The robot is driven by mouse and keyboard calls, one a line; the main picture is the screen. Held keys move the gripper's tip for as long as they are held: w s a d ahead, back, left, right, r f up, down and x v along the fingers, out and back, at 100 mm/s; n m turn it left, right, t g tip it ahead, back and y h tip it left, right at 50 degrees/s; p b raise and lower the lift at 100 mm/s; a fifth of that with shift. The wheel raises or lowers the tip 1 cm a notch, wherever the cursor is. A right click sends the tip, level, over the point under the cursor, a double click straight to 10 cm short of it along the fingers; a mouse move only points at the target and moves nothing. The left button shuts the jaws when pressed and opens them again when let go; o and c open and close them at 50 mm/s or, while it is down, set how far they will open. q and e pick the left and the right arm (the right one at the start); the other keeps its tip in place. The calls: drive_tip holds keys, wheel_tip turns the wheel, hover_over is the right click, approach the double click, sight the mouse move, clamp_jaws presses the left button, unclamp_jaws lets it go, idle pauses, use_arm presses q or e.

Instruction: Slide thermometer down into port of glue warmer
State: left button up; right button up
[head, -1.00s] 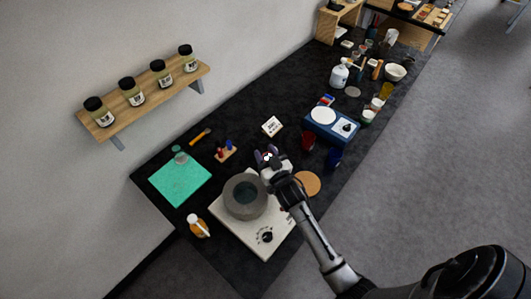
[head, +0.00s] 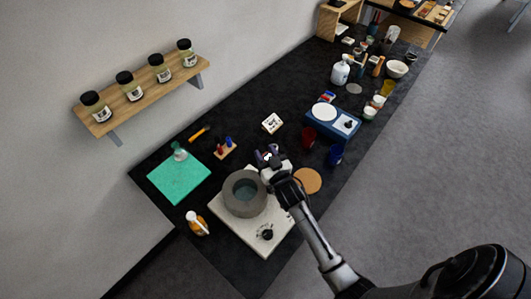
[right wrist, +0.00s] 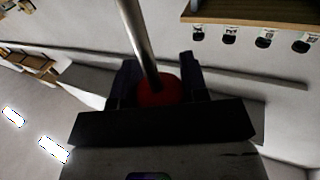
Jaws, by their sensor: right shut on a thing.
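The glue warmer (head: 239,232) is a pale square base with a knob, carrying a thick grey round pot with a dark opening. It stands near the front of the black bench. My right gripper (head: 268,156) is just beyond the pot's upper right side in the head view. In the right wrist view its fingers are shut on the red ball-shaped part of the thermometer (right wrist: 138,38), whose metal rod extends away from the fingers. In the head view only a small pale spot shows between the fingers. I cannot make out the port. My left gripper is not in view.
A green mat (head: 179,178), an amber bottle (head: 197,224) and a small rack (head: 225,149) lie left of the warmer. A cork disc (head: 307,181), red and blue cups and a blue scale (head: 333,122) are to the right. A wall shelf (head: 150,102) holds several jars.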

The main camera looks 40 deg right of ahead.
drive_tip(key=shift+f, duration=0.3)
drive_tip(key=o, duration=1)
drive_tip(key=shift+s, duration=0.1)
drive_tip(key=b+v, duration=0.1)
drive_tip(key=v, duration=1.2)
drive_tip(key=shift+s+a+b, duration=0.1)
drive_tip(key=shift+s+b, duration=0.2)
drive_tip(key=shift+b, duration=0.1)
